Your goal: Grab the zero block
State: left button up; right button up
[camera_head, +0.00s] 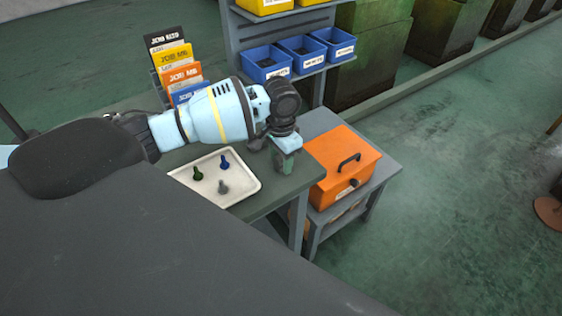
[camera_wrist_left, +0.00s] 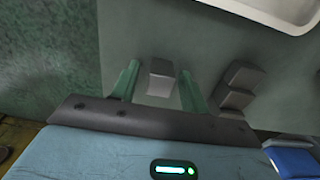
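In the left wrist view a small grey block (camera_wrist_left: 161,78), which looks like the zero block, stands on the dark green table top. My left gripper (camera_wrist_left: 160,70) is open, with one green finger on each side of this block and a gap showing on both sides. A grey stepped block (camera_wrist_left: 239,90) stands just right of the fingers. In the head view my left gripper (camera_head: 285,160) points down over the right part of the table (camera_head: 262,203); the blocks are hidden there by the gripper and arm. My right gripper is not in view.
A white tray (camera_head: 247,192) with several small pegs lies left of the gripper. An orange toolbox (camera_head: 335,178) sits on a lower stand to the right. Blue bins (camera_head: 266,66) on a rack and coloured folders (camera_head: 180,70) stand behind. Open floor lies to the right.

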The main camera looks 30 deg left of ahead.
aim_at(282, 160)
pick_arm(q)
grip_shut()
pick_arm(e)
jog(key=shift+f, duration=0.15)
pick_arm(q)
jog(key=shift+r, duration=0.15)
